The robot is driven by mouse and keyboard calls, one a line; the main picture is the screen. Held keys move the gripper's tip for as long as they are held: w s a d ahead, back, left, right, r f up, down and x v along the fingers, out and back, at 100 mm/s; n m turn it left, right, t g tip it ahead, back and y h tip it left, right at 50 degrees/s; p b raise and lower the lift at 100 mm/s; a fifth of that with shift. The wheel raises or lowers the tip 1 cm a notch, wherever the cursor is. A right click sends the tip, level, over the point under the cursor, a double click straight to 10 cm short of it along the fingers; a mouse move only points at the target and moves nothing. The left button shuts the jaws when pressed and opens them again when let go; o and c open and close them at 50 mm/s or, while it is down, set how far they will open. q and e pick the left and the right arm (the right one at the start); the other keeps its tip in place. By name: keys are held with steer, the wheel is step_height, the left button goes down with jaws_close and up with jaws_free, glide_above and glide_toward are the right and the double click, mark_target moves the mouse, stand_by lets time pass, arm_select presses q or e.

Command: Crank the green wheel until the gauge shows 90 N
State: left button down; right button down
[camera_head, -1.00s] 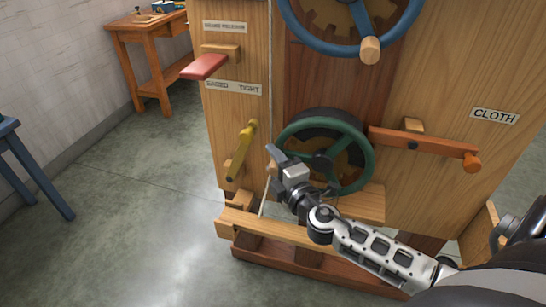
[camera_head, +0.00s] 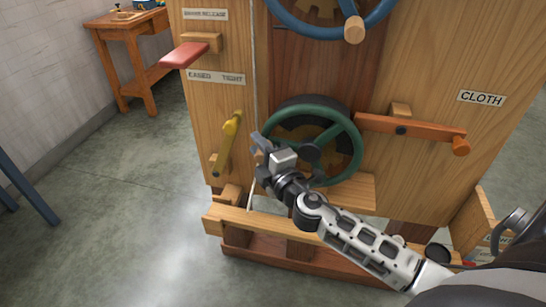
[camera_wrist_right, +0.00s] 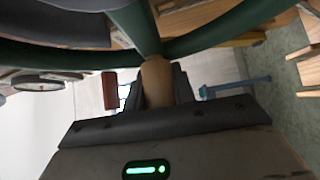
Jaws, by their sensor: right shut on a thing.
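The green wheel (camera_head: 357,150) is low on the front of the wooden machine. My right gripper (camera_head: 262,148) is at the wheel's left side. In the right wrist view it is shut on the wheel's wooden crank handle (camera_wrist_right: 157,82), with the green rim and a spoke (camera_wrist_right: 133,25) just beyond. In the head view the gripper hides the handle. A round dial with a pale face (camera_wrist_right: 38,86) shows at a steep angle at the left of the wrist view; its reading cannot be made out. My left gripper is not in view.
A blue wheel (camera_head: 300,27) with a wooden handle is above. A yellow lever (camera_head: 228,145) is left of the green wheel, an orange lever (camera_head: 425,132) right. A red lever (camera_head: 185,55) juts out at upper left. A wooden beam (camera_head: 225,218) crosses below.

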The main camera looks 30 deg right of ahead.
steer(key=shift+r, duration=0.1)
steer(key=c, duration=1.1)
jaws_free()
steer(key=shift+c, duration=0.2)
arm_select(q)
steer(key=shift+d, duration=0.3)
arm_select(e)
steer(key=shift+s, duration=0.25)
arm_select(q)
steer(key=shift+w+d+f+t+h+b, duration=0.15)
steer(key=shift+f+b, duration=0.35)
steer(key=shift+b, duration=0.8)
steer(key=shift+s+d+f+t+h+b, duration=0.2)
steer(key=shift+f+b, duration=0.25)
steer(key=shift+b, duration=0.8)
arm_select(e)
steer(key=s+f, duration=0.1)
steer(key=s, duration=1.4)
steer(key=shift+s+f, duration=0.15)
steer(key=shift+s, duration=0.1)
